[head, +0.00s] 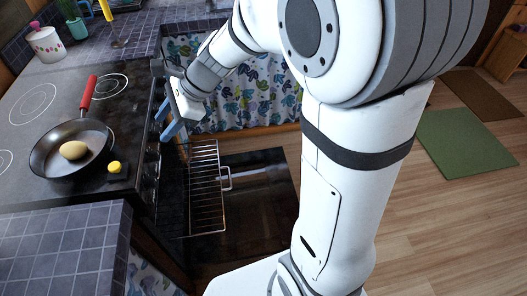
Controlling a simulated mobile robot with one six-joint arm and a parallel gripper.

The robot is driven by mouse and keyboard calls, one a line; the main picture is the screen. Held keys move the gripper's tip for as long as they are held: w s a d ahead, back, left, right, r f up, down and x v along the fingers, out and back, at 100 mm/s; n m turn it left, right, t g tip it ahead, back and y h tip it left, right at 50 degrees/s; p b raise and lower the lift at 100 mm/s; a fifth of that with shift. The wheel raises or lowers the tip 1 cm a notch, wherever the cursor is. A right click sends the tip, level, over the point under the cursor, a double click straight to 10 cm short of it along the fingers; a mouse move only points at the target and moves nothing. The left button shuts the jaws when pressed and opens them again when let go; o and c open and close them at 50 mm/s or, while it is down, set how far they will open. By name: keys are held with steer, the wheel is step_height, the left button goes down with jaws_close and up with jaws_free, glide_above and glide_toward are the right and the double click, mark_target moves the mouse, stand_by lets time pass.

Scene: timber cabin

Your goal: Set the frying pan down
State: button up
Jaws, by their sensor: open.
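The frying pan (47,160) is dark with a red handle (89,92) pointing away toward the back. It rests on the black stovetop (52,95) at the left. A tan, egg-shaped item (74,150) lies in it. My gripper (165,120), with blue fingers, is open at the front edge of the stove, to the right of the pan and apart from it. Nothing shows between its fingers.
The oven (262,195) below stands open, with a wire rack (206,190) pulled out. A small yellow item (115,167) is beside the pan. A white pot (46,43) stands at the back left. Tiled counter (65,240) lies in front. Green mat (460,145) at right.

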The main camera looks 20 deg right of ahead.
steer(key=s+d+f+n+t+h, duration=0.1)
steer(key=s+d+n+h, duration=0.7)
steer(key=s+d+n, duration=0.7)
steer(key=shift+s+d+f+n, duration=0.15)
steer(key=shift+s+d+n, duration=0.2)
steer(key=shift+d+n, duration=0.7)
steer(key=shift+d+m, duration=0.2)
steer(key=shift+m, duration=0.05)
steer(key=shift+r+p, duration=0.7)
steer(key=shift+r, duration=0.05)
